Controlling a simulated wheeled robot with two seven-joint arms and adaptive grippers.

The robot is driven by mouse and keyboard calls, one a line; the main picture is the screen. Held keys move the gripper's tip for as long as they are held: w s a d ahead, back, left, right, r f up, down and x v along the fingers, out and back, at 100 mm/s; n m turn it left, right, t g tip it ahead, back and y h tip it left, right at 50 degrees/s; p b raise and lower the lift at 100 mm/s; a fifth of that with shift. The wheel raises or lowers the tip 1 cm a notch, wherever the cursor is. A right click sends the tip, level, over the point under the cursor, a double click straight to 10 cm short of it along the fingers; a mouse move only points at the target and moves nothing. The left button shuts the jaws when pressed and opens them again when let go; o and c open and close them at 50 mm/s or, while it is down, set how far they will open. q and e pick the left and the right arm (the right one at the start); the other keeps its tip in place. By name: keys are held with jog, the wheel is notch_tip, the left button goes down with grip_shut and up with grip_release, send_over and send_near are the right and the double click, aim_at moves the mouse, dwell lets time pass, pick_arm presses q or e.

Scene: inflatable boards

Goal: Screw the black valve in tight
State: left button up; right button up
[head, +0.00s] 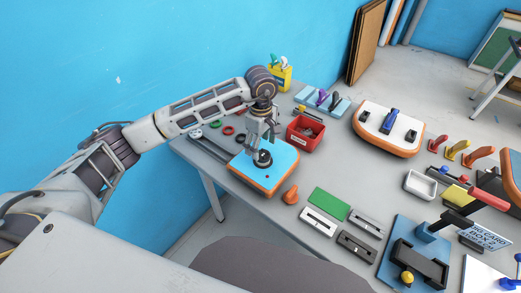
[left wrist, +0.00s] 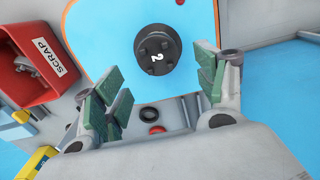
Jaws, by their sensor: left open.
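The black valve (head: 263,159) sits in the blue top of a small inflatable board (head: 284,164) with an orange edge, at the left of the table. In the left wrist view the valve (left wrist: 157,51) is round, with a white 2 on its face and several small knobs. My left gripper (head: 262,138) is just above the valve in the head view. In the left wrist view its green-padded fingers (left wrist: 158,98) are spread apart and empty, with the valve beyond the fingertips. How deep the valve is seated cannot be told. My right gripper is not in view.
A red SCRAP bin (head: 306,133) stands close behind the board. Rings (head: 228,130) lie by the wall. A second board (head: 380,130) and several fixtures fill the right side.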

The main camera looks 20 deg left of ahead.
aim_at(261, 153)
pick_arm(q)
notch_tip(261, 153, up, 8)
dwell(0.5)
jog(key=shift+f, duration=0.1)
dwell(0.8)
